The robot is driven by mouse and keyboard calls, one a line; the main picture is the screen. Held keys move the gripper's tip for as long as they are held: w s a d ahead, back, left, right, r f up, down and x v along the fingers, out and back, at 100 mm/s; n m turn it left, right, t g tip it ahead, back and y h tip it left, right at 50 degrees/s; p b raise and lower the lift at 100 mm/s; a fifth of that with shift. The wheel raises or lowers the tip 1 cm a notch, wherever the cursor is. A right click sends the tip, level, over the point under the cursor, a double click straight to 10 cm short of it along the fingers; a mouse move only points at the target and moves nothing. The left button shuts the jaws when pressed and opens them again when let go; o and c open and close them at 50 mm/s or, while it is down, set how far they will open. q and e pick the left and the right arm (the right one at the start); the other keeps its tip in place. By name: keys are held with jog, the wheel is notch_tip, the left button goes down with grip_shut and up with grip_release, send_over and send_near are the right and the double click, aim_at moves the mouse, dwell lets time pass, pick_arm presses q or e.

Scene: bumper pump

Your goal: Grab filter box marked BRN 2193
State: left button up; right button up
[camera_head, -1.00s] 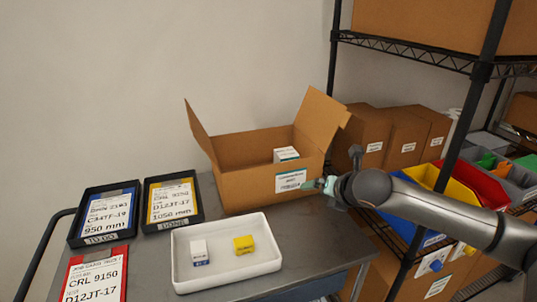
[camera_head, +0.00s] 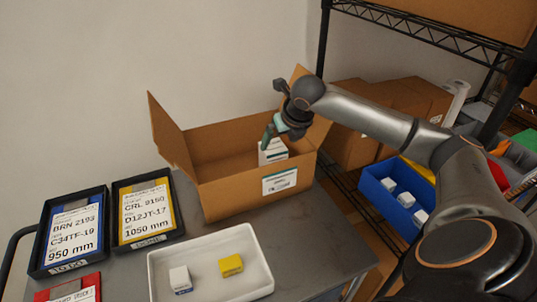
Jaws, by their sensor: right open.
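My right gripper (camera_head: 273,131) reaches in from the right, open, its teal-tipped fingers at the top of a white box (camera_head: 272,153) in the open cardboard carton (camera_head: 248,192). I cannot tell whether the fingers touch the box, and its lower part is hidden by the carton wall. No marking on this box is readable. A white and blue small box (camera_head: 180,279) and a yellow small box (camera_head: 231,265) lie in the white tray (camera_head: 160,262). The blue card (camera_head: 75,233) reading BRN 2193 lies in a black tray at left. My left gripper is out of view.
A yellow card (camera_head: 147,210) reading CRL 9150 lies in a second black tray, and a red card (camera_head: 75,290) sits in front. A wire shelf with cartons and a blue bin (camera_head: 376,190) stands at right. The carton's flaps stand up around its opening.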

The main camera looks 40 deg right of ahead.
aim_at(275, 151)
jog(key=x, duration=0.5)
jog(key=shift+f, duration=0.45)
jog(key=shift+p+x, duration=0.4)
jog(key=shift+x, duration=2.75)
jog(key=shift+s+d, duration=0.1)
jog(key=shift+d, duration=0.05)
grip_shut()
